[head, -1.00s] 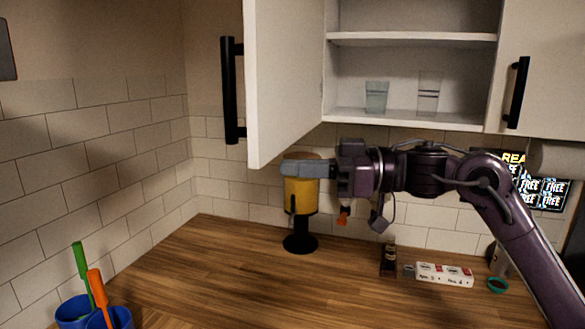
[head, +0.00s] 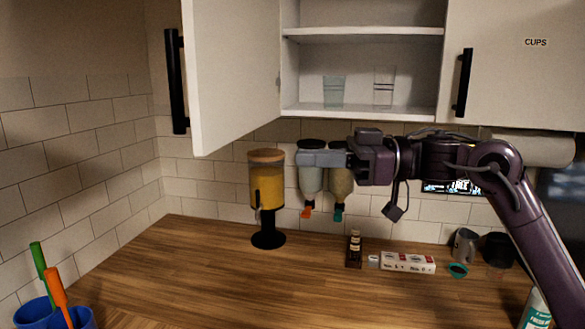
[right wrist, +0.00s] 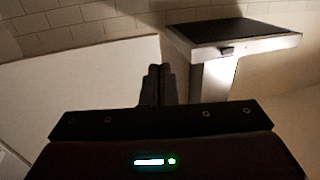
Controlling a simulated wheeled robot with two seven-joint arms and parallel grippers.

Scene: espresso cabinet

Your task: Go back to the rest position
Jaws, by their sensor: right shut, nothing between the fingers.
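My right gripper (head: 311,158) reaches in from the right in the head view, below the open cabinet. Its fingers are together and empty, pointing left. They overlap the wall dispensers (head: 341,182) in the picture; I cannot tell the distance between them. In the right wrist view the dark fingers (right wrist: 158,85) stand side by side, closed, with nothing between them. The open cabinet door (head: 236,75) is above and left of the gripper. My left gripper is not in view.
A yellow dispenser (head: 267,190) stands on the wooden counter (head: 210,285). A small dark bottle (head: 354,248), a white box (head: 408,262) and a grey pitcher (head: 465,245) stand to the right. Blue cups (head: 38,315) are at front left. Two glasses (head: 334,91) sit in the cabinet.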

